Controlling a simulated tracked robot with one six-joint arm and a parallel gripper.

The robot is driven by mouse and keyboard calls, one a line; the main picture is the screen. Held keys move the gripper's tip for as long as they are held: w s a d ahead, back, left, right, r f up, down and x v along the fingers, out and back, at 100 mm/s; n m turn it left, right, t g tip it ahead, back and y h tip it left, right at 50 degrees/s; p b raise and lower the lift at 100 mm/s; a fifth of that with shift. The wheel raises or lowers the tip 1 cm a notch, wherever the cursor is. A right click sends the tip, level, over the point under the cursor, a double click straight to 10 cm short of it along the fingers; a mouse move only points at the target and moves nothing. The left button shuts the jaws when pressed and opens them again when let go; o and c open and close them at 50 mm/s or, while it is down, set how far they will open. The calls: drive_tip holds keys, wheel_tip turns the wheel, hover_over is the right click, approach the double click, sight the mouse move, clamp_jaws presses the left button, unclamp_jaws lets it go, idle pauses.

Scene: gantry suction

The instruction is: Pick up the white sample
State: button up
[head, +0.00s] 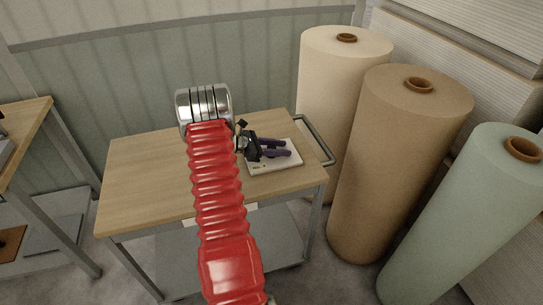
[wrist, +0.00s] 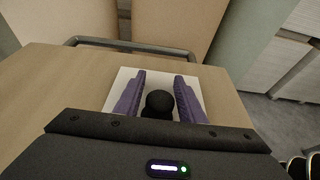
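The white sample (head: 287,163) is a flat, pale square slab lying on the wooden top of the cart, near its right end. It also shows in the wrist view (wrist: 160,78), beneath and between my fingers. My gripper (head: 287,148) has two purple fingers over the slab. In the wrist view my gripper (wrist: 161,76) has its fingers well apart, with nothing gripped between them. A black round part (wrist: 159,102) sits between the fingers near their base. I cannot tell the height of the fingertips above the slab. The fingers hide parts of the slab.
The cart top (head: 140,175) is otherwise bare. A metal handle (head: 318,140) rises at its right end. Tall rolls in cream (head: 325,85), brown (head: 395,160) and pale green (head: 460,220) stand to the right. Another wooden bench (head: 28,125) is at the left.

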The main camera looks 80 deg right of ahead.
clamp_jaws()
drive_tip(key=shift+r, duration=0.1)
idle(0.3)
wheel_tip(320, 180, up, 10)
idle(0.6)
idle(0.5)
